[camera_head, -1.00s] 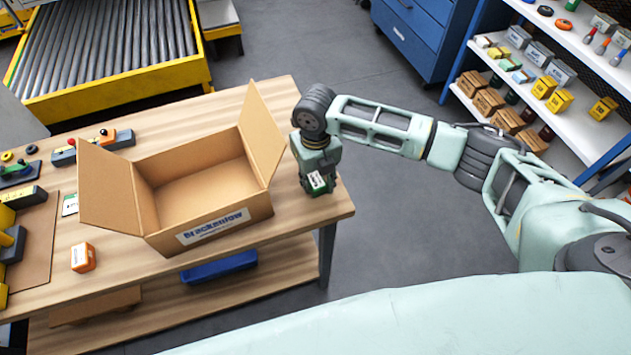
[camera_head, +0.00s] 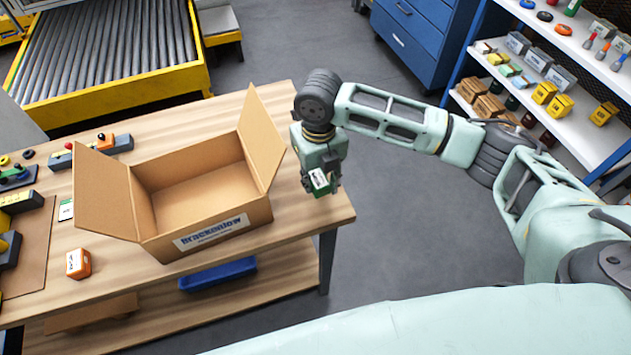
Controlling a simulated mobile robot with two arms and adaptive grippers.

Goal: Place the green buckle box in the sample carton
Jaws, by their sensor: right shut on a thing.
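The sample carton (camera_head: 212,236) is an open cardboard box on the wooden table, its side flaps spread up and its inside empty. My right gripper (camera_head: 322,188) is to the right of the carton, near the table's right edge. It is shut on the green buckle box (camera_head: 320,181), a small green box with a white label, mostly hidden by the fingers. The box appears lifted slightly above the table, though the gap is hard to tell. My left gripper does not show.
A small orange box (camera_head: 78,263) stands on the table (camera_head: 120,278) left of the carton's front. Tools and a grey holder (camera_head: 115,144) lie at the left. The carton's right flap (camera_head: 262,140) stands between its opening and my right gripper. A blue bin (camera_head: 217,274) is on the lower shelf.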

